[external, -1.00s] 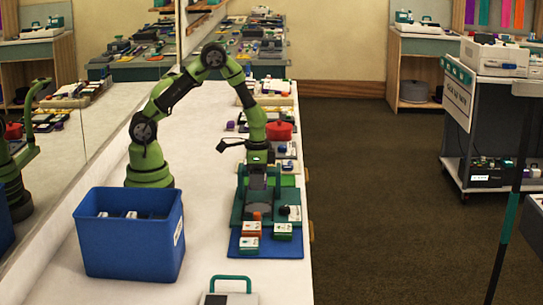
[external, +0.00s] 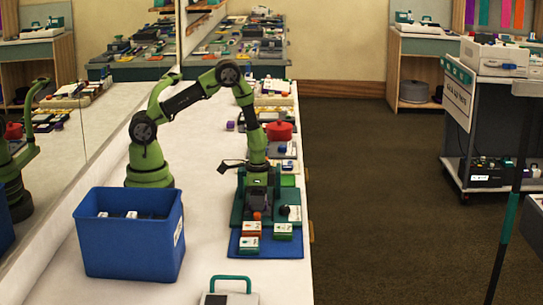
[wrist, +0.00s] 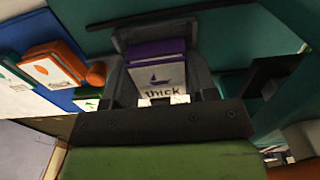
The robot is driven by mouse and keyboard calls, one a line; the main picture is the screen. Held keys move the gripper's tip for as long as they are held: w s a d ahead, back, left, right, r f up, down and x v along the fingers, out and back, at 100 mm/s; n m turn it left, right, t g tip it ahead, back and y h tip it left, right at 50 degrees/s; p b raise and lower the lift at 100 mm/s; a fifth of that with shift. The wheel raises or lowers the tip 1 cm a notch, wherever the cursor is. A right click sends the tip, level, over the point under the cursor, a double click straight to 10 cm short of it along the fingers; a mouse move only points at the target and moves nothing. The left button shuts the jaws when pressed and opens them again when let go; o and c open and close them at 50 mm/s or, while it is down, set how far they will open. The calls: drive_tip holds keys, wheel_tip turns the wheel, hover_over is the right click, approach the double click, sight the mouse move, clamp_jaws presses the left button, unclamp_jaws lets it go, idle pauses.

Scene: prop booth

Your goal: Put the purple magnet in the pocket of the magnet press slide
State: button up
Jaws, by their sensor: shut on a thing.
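The purple magnet (wrist: 157,52), with a white printed face reading "thick", sits between the fingers of my gripper (wrist: 160,62) in the wrist view. My gripper is shut on it. In the external view my gripper (external: 258,200) is low over the green magnet press (external: 238,212), and the magnet cannot be made out there. The green press also shows behind the magnet in the wrist view (wrist: 225,30). My gripper hides the slide's pocket, so I cannot tell whether the magnet touches it.
A blue mat (external: 292,250) in front of the press holds an orange-edged block (external: 251,229) and two green-edged blocks. A tall blue bin (external: 130,235) stands at the left. A red pot (external: 279,131) is farther back. White table is clear between bin and mat.

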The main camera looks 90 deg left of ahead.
drive_tip(key=o, duration=1)
drive_tip(key=s+d+r+m+t+y, duration=0.1)
drive_tip(key=s+r+t, duration=0.1)
drive_tip(key=r, duration=0.9)
drive_tip(key=s+d+r+m+t, duration=0.1)
drive_tip(key=s+r, duration=0.2)
drive_tip(key=r, duration=0.9)
drive_tip(key=s+r+m+t+y, duration=0.1)
drive_tip(key=s+r+t, duration=0.3)
drive_tip(key=s, duration=0.6)
drive_tip(key=shift+d+r+m, duration=0.4)
drive_tip(key=shift+r+m, duration=0.1)
drive_tip(key=shift+r, duration=0.3)
